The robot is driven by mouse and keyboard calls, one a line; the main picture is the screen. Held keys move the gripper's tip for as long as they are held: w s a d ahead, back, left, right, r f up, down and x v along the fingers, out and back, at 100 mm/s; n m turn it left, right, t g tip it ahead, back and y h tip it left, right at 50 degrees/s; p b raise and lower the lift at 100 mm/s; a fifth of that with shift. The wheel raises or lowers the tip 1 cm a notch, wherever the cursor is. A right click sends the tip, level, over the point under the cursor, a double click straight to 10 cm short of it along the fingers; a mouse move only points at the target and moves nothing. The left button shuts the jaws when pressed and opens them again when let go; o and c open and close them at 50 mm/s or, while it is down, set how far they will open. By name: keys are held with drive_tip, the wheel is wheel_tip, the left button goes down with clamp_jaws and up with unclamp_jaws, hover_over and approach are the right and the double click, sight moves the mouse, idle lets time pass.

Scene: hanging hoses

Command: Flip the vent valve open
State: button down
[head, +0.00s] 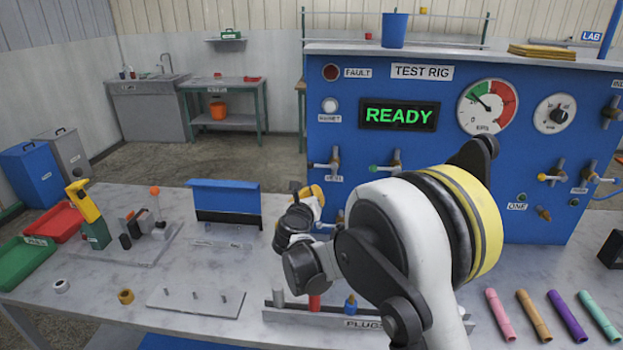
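The blue test rig panel (470,150) carries several small lever valves. A second valve (392,162) has a green-tipped lever. A yellow-tipped lever valve (552,173) is at the right.
My arm covers the panel's lower middle. A plug rack (278,316) stands on the bench (80,285) below my wrist. A blue upright plate (225,197) and a yellow tool (84,202) are to the left. Several coloured tubes (534,315) lie at front right.

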sight(318, 178)
drive_tip(key=w, duration=0.3)
drive_tip(key=w+f+b, duration=0.1)
drive_tip(key=w, duration=0.2)
drive_tip(key=w+d+f+b, duration=0.1)
drive_tip(key=w, duration=0.2)
drive_tip(key=shift+w, duration=0.15)
drive_tip(key=r, duration=0.1)
drive_tip(key=s+a+r+b, duration=0.1)
drive_tip(key=r, duration=0.1)
drive_tip(key=shift+s, duration=0.15)
drive_tip(key=shift+a+r, duration=0.15)
drive_tip(key=shift+r, duration=0.15)
drive_tip(key=shift+s, duration=0.15)
drive_tip(key=shift+r, duration=0.2)
